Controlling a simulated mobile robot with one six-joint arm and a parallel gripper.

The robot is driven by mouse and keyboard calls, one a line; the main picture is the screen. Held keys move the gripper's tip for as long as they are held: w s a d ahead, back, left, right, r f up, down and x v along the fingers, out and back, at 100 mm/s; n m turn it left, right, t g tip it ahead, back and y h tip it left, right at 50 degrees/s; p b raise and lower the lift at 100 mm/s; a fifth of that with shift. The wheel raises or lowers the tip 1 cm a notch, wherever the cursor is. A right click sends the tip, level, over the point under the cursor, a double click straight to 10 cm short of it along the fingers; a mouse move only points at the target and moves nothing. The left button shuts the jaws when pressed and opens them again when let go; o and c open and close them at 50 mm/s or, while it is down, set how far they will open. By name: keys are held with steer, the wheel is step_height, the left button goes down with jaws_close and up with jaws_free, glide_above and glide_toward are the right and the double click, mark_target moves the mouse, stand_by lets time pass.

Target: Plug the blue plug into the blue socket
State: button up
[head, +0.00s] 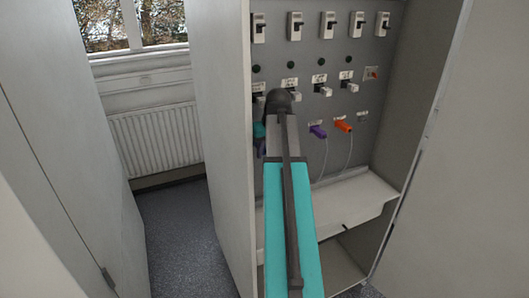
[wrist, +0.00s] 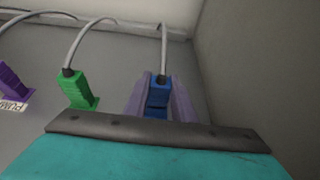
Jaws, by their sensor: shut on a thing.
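In the wrist view the blue plug (wrist: 159,90) stands between the two pale purple fingers of my gripper (wrist: 159,98), which are shut on it. A grey cable runs from the plug toward the top of the picture. A dark line crosses the blue body, and its lower end is hidden behind my wrist housing. The blue socket cannot be made out, so I cannot tell whether the plug is seated. In the head view my arm hides the plug and most of the gripper, at the left side of the panel.
A green plug (wrist: 78,90) with a cable stands left of my gripper, and a purple plug (wrist: 14,85) further left. The head view shows the purple plug (head: 318,131) and an orange plug (head: 343,126) on the panel. A shelf (head: 345,205) lies below. The cabinet's side wall (wrist: 242,65) is close right of my gripper.

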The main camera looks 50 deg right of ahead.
steer(key=shift+w+d, duration=0.2)
steer(key=shift+w, duration=0.25)
stand_by(0.6)
steer(key=o, duration=1)
steer(key=shift+c, duration=0.2)
steer(key=shift+s+r, duration=0.1)
steer(key=b+v, duration=0.5)
steer(key=v, duration=0.8)
steer(key=shift+s+r, duration=0.2)
steer(key=shift+a, duration=0.1)
